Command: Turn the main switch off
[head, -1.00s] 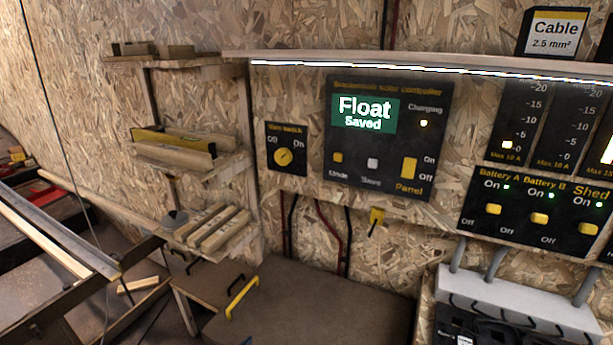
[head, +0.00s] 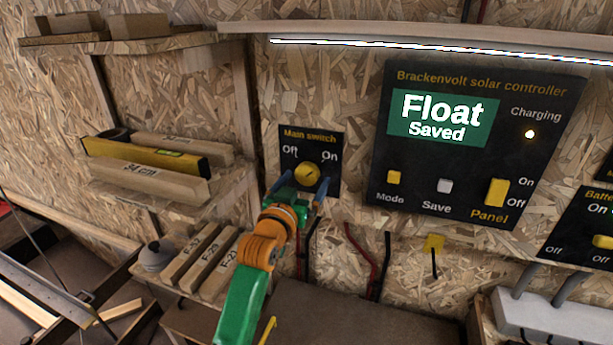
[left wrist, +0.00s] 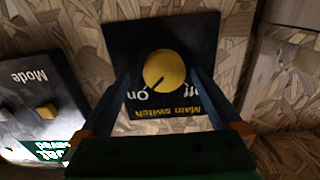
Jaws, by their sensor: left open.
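The main switch (head: 311,147) is a black wall plate with a round yellow knob (head: 307,173) and the labels Off at left and On at right. In the left wrist view the plate (left wrist: 190,33) appears upside down, and the dark mark on the knob (left wrist: 166,67) points toward On. My left gripper (head: 303,187) is at the plate, just below the knob in the head view. Its two blue fingers are open, one on each side of the knob in the left wrist view; I cannot tell whether they touch it. My right gripper is not in view.
The solar controller panel (head: 450,172), reading Float and Saved, is right of the switch. Shelves with wood blocks (head: 150,182) and a yellow level (head: 155,153) are at left. A lit ledge (head: 430,35) runs above. Cables hang below, over a brown worktop (head: 335,315).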

